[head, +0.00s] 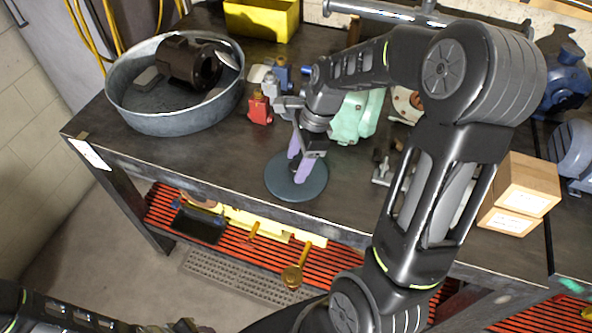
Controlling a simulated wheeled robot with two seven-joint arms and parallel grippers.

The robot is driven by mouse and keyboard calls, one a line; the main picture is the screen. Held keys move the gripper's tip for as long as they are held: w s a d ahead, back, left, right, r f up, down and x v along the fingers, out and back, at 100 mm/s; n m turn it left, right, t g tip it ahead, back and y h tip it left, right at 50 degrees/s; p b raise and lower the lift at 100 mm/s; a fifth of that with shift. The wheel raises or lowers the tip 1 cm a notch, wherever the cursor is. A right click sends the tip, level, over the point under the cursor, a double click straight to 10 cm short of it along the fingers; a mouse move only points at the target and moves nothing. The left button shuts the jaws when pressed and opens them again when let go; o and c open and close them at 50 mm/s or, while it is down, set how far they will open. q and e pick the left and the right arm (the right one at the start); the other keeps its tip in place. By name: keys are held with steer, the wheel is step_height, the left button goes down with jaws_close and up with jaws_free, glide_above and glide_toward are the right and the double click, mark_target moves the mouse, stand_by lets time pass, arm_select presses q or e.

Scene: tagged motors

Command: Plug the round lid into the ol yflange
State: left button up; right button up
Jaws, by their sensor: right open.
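The round lid (287,187), a flat dark blue-grey disc, lies on the dark workbench near its front edge. My right gripper (301,170) points down over the lid, its purple fingers open on either side of the lid's middle. The fingers hide that middle, and I cannot tell whether they touch it. A dark brown cylindrical housing with a round open end (207,70) lies in a metal tub at the back left; I cannot tell whether it is the oily flange. My left arm shows at the bottom left; its gripper is out of the picture.
The round metal tub (165,122) stands left of the lid. A red part (259,108), blue parts and a mint-green motor (354,118) stand behind the lid. Cardboard boxes (520,190) are at the right. A yellow bin (262,18) is at the back.

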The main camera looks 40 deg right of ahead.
steer(key=shift+c, duration=0.2)
stand_by(0.4)
jaws_close()
stand_by(0.4)
